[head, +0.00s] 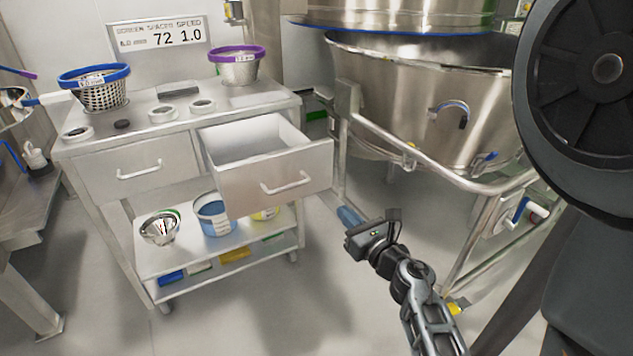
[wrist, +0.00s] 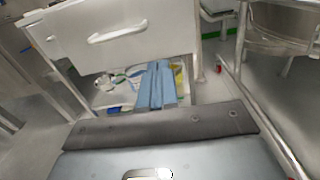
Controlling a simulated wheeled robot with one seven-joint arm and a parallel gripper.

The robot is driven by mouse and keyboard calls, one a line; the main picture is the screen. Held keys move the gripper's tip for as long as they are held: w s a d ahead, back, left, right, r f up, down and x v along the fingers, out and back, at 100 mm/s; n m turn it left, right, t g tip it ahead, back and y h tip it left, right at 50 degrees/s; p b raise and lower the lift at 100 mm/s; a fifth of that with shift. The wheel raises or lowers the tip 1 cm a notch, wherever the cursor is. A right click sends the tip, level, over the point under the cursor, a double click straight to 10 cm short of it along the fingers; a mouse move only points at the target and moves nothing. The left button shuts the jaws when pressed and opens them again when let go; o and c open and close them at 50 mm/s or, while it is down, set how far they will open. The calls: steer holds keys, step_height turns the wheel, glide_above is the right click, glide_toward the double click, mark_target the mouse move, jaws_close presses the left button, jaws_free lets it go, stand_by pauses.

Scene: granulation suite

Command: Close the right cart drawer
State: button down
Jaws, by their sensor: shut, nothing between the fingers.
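The right cart drawer (head: 275,182) is pulled out from the white cart (head: 190,101) toward me, and its inside looks empty. Its front with a white bar handle (head: 287,184) faces me. In the wrist view a drawer front with its handle (wrist: 117,32) shows at the top, ahead of the fingers. My gripper (head: 349,217) is in front of the cart, below and to the right of the drawer front. Its blue fingers (wrist: 156,86) are shut and empty, apart from the drawer.
The left drawer (head: 138,172) is shut. Two baskets (head: 100,92) (head: 237,66) and several rings stand on the cart top. The lower shelf holds a steel funnel (head: 160,229) and a blue tub (head: 214,215). A large steel vessel (head: 425,90) with a tubular frame stands at right. Floor before the cart is clear.

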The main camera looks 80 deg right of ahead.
steer(key=p, duration=0.1)
glide_toward(312, 177)
steer(key=x, duration=0.7)
stand_by(0.3)
steer(key=b+x, duration=0.7)
steer(key=x, duration=1.8)
steer(key=shift+d+f, duration=0.15)
steer(key=shift+d, duration=0.05)
steer(key=shift+w+d+r, duration=0.15)
steer(key=shift+r, duration=0.15)
